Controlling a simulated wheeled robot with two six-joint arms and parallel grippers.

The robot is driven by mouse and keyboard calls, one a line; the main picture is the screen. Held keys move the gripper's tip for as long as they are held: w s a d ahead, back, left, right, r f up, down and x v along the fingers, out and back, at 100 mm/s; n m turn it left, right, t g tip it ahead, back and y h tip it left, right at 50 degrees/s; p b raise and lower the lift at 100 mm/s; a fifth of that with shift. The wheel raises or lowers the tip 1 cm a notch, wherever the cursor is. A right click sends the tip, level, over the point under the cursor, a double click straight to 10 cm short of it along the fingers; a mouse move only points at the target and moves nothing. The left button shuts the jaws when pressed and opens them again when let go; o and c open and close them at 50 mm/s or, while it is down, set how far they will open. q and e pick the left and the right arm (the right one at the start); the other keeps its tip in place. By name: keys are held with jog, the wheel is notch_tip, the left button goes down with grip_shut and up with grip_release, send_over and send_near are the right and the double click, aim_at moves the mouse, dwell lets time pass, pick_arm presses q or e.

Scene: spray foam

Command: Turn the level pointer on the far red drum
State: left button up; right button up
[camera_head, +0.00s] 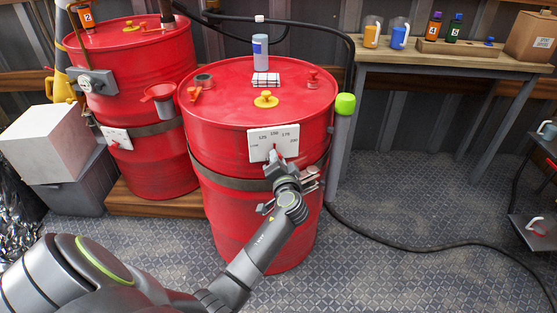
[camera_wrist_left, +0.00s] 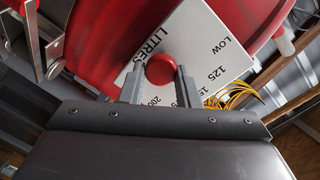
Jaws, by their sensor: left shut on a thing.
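Two red drums stand in the head view: a middle one (camera_head: 225,150), nearer to me, and one farther back at the left (camera_head: 150,85). A white level plate (camera_head: 259,133) with numbers sits on the front of the middle drum. My left gripper (camera_head: 273,163) is at this plate. In the left wrist view, my left gripper (camera_wrist_left: 160,85) has its fingers on both sides of the round red pointer knob (camera_wrist_left: 160,70), shut on it. The plate (camera_wrist_left: 205,45) there reads LITRES and LOW, with numbers. My right gripper is not in view.
A bottle (camera_head: 261,52), a yellow cap (camera_head: 266,99) and a red funnel (camera_head: 160,97) are on or by the drums. A green-topped grey post (camera_head: 342,125) stands close right of the middle drum. A black hose (camera_head: 430,243) crosses the floor. A bench (camera_head: 450,73) stands behind.

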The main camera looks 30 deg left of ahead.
pick_arm(q)
jog(key=shift+r, duration=0.15)
jog(key=o, duration=1)
jog(key=shift+c, duration=0.2)
